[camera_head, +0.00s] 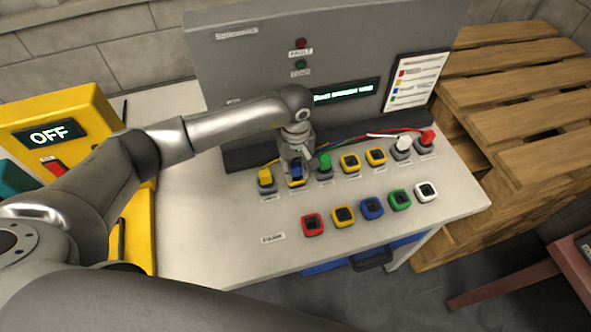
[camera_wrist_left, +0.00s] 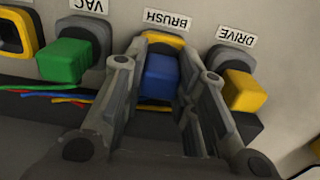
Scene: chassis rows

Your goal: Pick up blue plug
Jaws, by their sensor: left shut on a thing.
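The blue plug (camera_wrist_left: 160,78) sits in a socket with a yellow rim under the BRUSH label (camera_wrist_left: 167,20). In the head view the blue plug (camera_head: 296,170) is partly covered by my gripper. My left gripper (camera_head: 295,158) is shut on the blue plug, with one finger on each side in the left wrist view (camera_wrist_left: 162,95). My right gripper is not in view.
A green plug (camera_wrist_left: 63,60) and a yellow plug (camera_wrist_left: 243,90) stand close on either side. White and red plugs (camera_head: 427,137) sit farther right. Several coloured empty sockets (camera_head: 371,207) line the front. Wooden pallets (camera_head: 515,75) stand at right, a yellow OFF box (camera_head: 85,103) at left.

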